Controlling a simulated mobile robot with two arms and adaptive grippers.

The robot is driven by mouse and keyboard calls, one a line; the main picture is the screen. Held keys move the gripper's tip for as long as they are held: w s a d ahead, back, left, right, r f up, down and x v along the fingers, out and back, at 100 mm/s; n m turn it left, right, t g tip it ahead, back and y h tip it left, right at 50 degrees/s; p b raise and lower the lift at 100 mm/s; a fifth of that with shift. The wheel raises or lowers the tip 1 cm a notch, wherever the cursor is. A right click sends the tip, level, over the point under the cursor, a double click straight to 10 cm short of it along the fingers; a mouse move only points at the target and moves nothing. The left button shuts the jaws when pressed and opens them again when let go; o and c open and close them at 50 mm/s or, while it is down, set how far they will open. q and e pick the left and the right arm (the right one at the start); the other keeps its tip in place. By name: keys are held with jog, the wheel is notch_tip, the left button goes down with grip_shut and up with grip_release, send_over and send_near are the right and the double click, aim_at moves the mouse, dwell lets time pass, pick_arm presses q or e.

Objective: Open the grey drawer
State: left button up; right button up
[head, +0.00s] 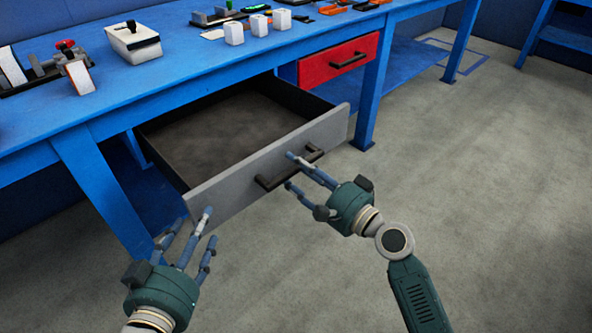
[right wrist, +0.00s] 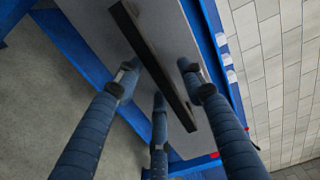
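The grey drawer (head: 228,172) is pulled well out from under the blue workbench, and its inside looks empty. A dark bar handle (head: 268,183) is on its front; it also crosses the right wrist view (right wrist: 152,62) diagonally. My right gripper (head: 289,170) is at the handle with its fingers spread. In the right wrist view my right gripper's fingers (right wrist: 158,80) lie on both sides of the bar, with visible gaps; I cannot tell whether any finger touches it. My left gripper (head: 190,228) is open and empty by the drawer front's left end.
A red drawer (head: 340,62) with a dark handle is shut, right of the grey one. The blue workbench (head: 190,78) carries a white box (head: 133,42), small white blocks (head: 234,33) and other parts. A bench leg (head: 100,195) stands left of the drawer. The floor (head: 480,200) at right is clear.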

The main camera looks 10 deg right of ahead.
jog(key=v, duration=1.1)
jog(key=shift+s+d, duration=0.25)
jog(key=shift+s, duration=0.05)
